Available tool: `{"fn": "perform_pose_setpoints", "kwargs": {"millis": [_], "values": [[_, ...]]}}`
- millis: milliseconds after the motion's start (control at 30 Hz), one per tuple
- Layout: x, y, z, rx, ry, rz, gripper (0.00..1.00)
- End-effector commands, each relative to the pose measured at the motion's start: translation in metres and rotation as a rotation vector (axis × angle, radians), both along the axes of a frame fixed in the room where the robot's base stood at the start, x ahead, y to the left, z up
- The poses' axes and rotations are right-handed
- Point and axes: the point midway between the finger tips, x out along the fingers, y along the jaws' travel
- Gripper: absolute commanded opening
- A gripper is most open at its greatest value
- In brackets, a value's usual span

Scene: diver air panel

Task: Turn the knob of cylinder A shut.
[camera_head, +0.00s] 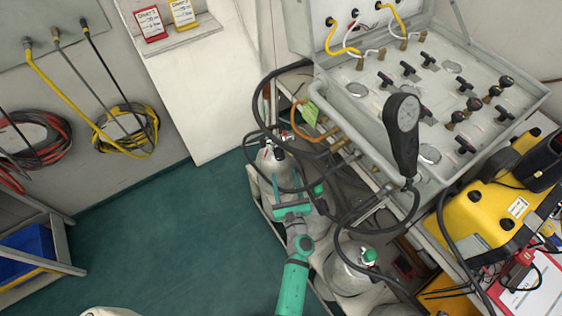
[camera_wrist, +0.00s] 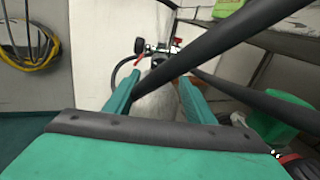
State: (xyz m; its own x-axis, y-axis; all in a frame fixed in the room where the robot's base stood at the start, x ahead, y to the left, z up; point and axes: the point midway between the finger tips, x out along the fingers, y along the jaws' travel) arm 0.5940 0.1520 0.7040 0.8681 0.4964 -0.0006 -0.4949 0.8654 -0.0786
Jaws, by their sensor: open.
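My gripper (camera_head: 295,190) is open and empty, above the grey cylinders beside the panel bench. In the wrist view its two green fingers (camera_wrist: 158,97) are spread, with a thick black hose crossing between and in front of them. A grey cylinder (camera_head: 270,166) with a valve and red parts stands beyond the gripper. Its valve (camera_wrist: 158,47) shows past the fingertips in the wrist view, apart from them. Another grey cylinder (camera_head: 347,275) with a green knob (camera_head: 369,255) stands nearer, to the right. I cannot read which cylinder is A, and hoses and my gripper hide parts of the row.
Black hoses (camera_head: 345,222) loop over the cylinders close to my gripper. The grey valve panel (camera_head: 440,100) with a black handheld gauge (camera_head: 403,125) overhangs on the right. A yellow case (camera_head: 490,215) sits on the bench. The green floor (camera_head: 170,240) at left is clear.

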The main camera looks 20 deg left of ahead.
Motion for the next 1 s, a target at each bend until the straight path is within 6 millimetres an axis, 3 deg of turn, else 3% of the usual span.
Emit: {"fn": "perform_pose_setpoints", "kwargs": {"millis": [200,400,867,1000], "values": [[0.036,0.021,0.001,0.003,-0.001,0.001,0.50],[0.058,0.034,0.001,0.002,0.000,0.001,0.50],[0.067,0.039,0.000,0.003,0.001,0.000,0.50],[0.067,0.039,0.000,0.003,0.001,0.000,0.19]]}}
